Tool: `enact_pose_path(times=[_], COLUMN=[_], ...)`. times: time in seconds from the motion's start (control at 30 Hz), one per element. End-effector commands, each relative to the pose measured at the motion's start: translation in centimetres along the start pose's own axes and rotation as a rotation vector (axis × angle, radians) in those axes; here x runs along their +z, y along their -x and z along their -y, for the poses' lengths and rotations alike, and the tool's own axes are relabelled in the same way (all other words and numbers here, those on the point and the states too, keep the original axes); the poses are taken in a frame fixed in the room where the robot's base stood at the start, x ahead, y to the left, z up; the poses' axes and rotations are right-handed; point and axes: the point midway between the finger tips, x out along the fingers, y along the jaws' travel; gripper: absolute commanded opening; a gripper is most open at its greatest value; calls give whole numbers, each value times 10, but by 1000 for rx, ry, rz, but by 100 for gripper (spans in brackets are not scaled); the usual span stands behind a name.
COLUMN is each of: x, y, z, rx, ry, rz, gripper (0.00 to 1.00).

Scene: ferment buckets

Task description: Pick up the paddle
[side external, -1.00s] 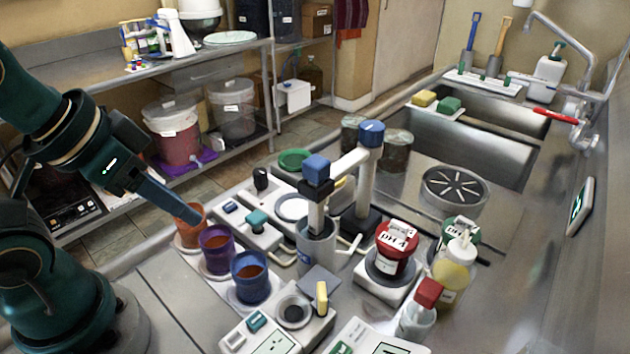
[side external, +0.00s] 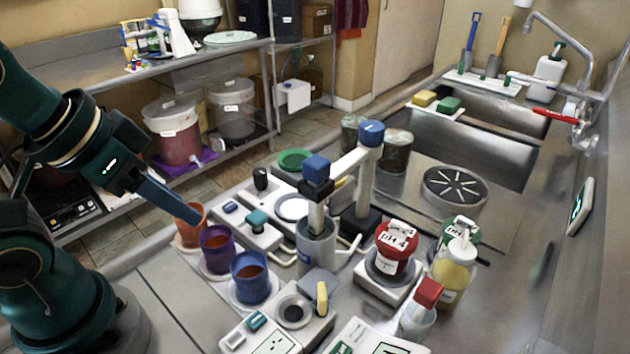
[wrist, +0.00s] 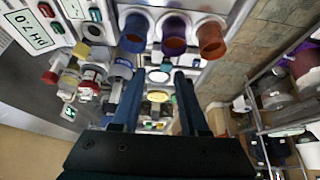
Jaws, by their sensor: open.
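I cannot make out for certain which thing is the paddle. Two long-handled tools stand upright in a holder at the back of the sink in the side view, one with a blue handle (side external: 474,32) and one with a wooden handle (side external: 502,37). Their lower ends look grey. My gripper (side external: 196,215) is at the left, close by the orange cup (side external: 189,228), far from those tools. In the wrist view my gripper (wrist: 157,82) shows two separate fingers with nothing held between them.
A purple cup (side external: 216,249) and a blue cup (side external: 250,278) stand beside the orange one. A blue-topped stand (side external: 316,190), a red-lidded pH 4 jar (side external: 395,247) and bottles crowd the counter. Lidded buckets (side external: 172,135) stand on the low shelf. The sink basin (side external: 465,140) is largely clear.

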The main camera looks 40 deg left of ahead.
Motion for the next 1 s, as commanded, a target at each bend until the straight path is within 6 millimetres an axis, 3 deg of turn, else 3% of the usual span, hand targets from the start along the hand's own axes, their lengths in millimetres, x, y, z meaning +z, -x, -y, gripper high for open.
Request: enact_pose_path(times=[0.07,0.1,0.13,0.57,0.77,1.0], x=[0,0,0,1,-39,-98], y=[0,0,0,0,23,33], z=[0,0,0,-1,-14,-49], rx=[0,0,0,4,52,164], ry=[0,0,0,-69,-305,-633], rz=[0,0,0,6,-54,-71], gripper=[48,63,70,70,70,70])
